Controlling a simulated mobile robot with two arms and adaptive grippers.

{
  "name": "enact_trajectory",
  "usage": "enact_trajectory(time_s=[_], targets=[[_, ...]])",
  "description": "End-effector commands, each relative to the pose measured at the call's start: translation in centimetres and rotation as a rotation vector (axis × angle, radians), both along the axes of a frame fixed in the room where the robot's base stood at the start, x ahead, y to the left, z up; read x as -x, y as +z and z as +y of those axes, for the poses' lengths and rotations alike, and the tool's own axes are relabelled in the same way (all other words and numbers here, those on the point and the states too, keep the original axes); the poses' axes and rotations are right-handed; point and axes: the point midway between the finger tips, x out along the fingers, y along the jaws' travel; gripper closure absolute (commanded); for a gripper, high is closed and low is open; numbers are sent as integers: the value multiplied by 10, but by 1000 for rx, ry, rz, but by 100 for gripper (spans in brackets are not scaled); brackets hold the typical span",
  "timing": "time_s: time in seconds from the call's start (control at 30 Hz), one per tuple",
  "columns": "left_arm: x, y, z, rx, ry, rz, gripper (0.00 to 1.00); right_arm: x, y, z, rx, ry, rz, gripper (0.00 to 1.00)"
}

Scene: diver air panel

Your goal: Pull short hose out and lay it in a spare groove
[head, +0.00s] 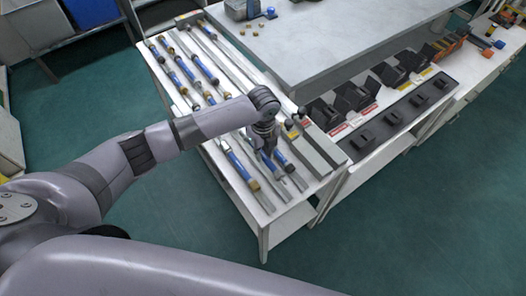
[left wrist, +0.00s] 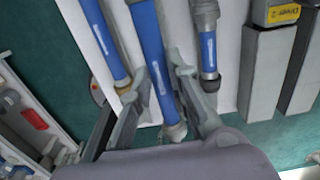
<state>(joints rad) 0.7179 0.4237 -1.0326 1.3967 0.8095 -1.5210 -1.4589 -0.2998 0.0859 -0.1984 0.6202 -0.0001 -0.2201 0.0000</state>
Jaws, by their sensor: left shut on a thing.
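Several blue hoses with metal and brass end fittings lie side by side on a white grooved rack (head: 207,148). My left gripper (head: 266,145) is over the near part of the rack. In the left wrist view its fingers (left wrist: 161,80) are shut on a blue hose (left wrist: 152,48) with a white label, near its end fitting. Another blue hose (left wrist: 104,35) lies to the left of it, and a hose with a dark grey fitting (left wrist: 208,50) lies to the right. I cannot tell whether the held hose is lifted or which hose is the short one. My right gripper is out of view.
Grey blocks (head: 318,148) stand at the rack's right edge; one has a yellow "Diver 2" label (left wrist: 284,14). A grey-topped table (head: 310,40) is behind, with black holders (head: 352,95) and a dark strip (head: 405,112) to the right. Green floor surrounds the rack.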

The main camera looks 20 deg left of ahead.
Motion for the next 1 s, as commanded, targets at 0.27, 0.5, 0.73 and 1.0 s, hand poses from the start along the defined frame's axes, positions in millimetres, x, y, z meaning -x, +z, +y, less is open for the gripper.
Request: enact_trajectory(time_s=[0.27,0.5,0.73,1.0], targets=[[0,-31,0,0,1,-1,100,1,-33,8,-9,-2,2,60],[0,-49,0,0,2,0,100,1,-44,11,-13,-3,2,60],[-1,-54,0,1,2,-2,100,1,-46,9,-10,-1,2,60],[0,-54,0,1,2,-1,78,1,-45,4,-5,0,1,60]])
